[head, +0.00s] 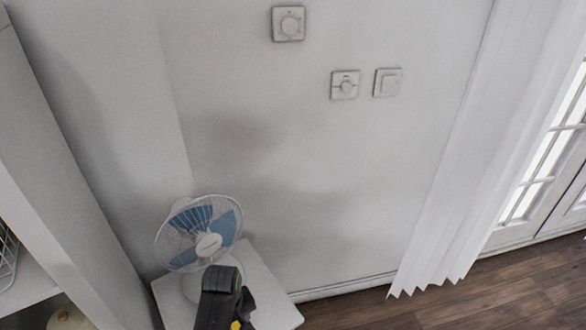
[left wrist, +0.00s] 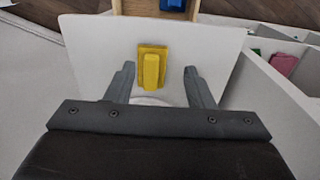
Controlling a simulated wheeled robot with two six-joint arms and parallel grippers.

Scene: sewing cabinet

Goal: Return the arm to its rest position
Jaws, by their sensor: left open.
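My left gripper (left wrist: 160,68) is open in the left wrist view, its two dark fingers apart. A yellow block (left wrist: 152,66) with a raised ridge shows between and beyond the fingers, against a white surface (left wrist: 95,40); I see no finger touching it. In the head view a dark arm part of mine (head: 222,298) reaches up at the bottom, in front of the white table; its fingers cannot be made out there. My right gripper is in neither view.
A blue-bladed fan (head: 205,240) stands on a small white table (head: 275,308) by the wall. The left wrist view shows a wooden tray (left wrist: 150,8) and a white compartment with a pink item (left wrist: 284,64).

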